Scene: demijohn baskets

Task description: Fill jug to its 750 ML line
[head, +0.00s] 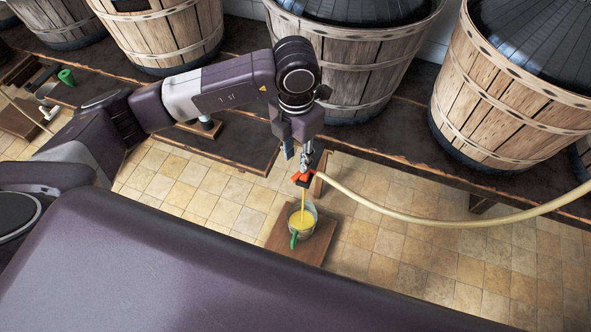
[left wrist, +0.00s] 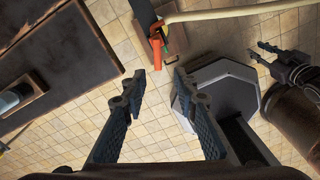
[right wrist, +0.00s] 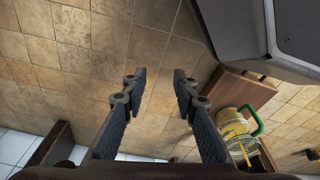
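The jug (head: 309,222) is a clear vessel with a green handle, holding yellow liquid. It stands on a wooden board (head: 286,236). A yellow stream falls into it from the tap with an orange-red lever (head: 302,180), at the end of a pale hose (head: 420,221). My left gripper (head: 303,155) is just above the tap; its fingers are apart and empty in the left wrist view (left wrist: 160,79), short of the orange lever (left wrist: 157,48). My right gripper (right wrist: 160,80) is open and empty, with the jug (right wrist: 235,128) to its right. The jug's lines are too small to read.
Wooden tubs (head: 345,62) with dark domed tops stand along a dark bench (head: 400,138) at the back. A green object (head: 66,77) lies on the far left. The tiled floor around the board is mostly clear. The hose hangs across the right side.

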